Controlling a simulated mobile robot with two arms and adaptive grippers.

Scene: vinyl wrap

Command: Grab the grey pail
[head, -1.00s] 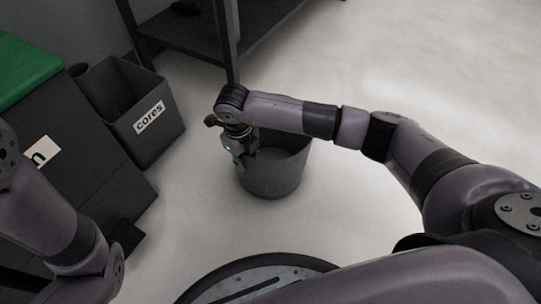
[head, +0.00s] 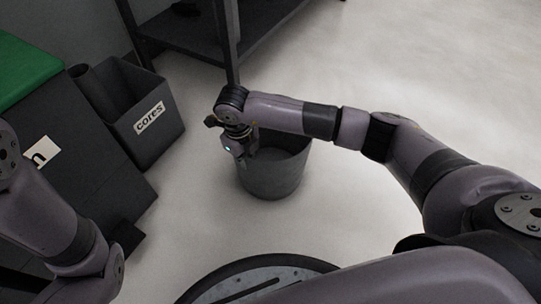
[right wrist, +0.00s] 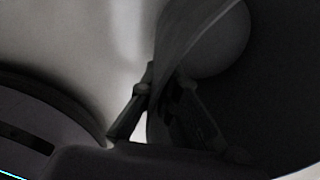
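The grey pail (head: 274,178) stands upright on the floor in front of my base, open at the top. My right gripper (head: 246,158) is at the pail's left rim, pointing down. In the right wrist view, the pail's wall (right wrist: 190,32) runs between the gripper's two fingers (right wrist: 164,80). One finger is outside the wall and the other is inside, and their tips lean together onto it. The pail's inside looks empty where it shows; my forearm hides part of the far rim. My left gripper is out of view; only its arm shows at the left.
A dark grey bin labelled "cores" (head: 158,140) stands left of the pail. A dark box unit with a green top (head: 25,65) is at far left. A dark shelf rack (head: 228,40) has a leg behind the pail. The floor to the right is clear.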

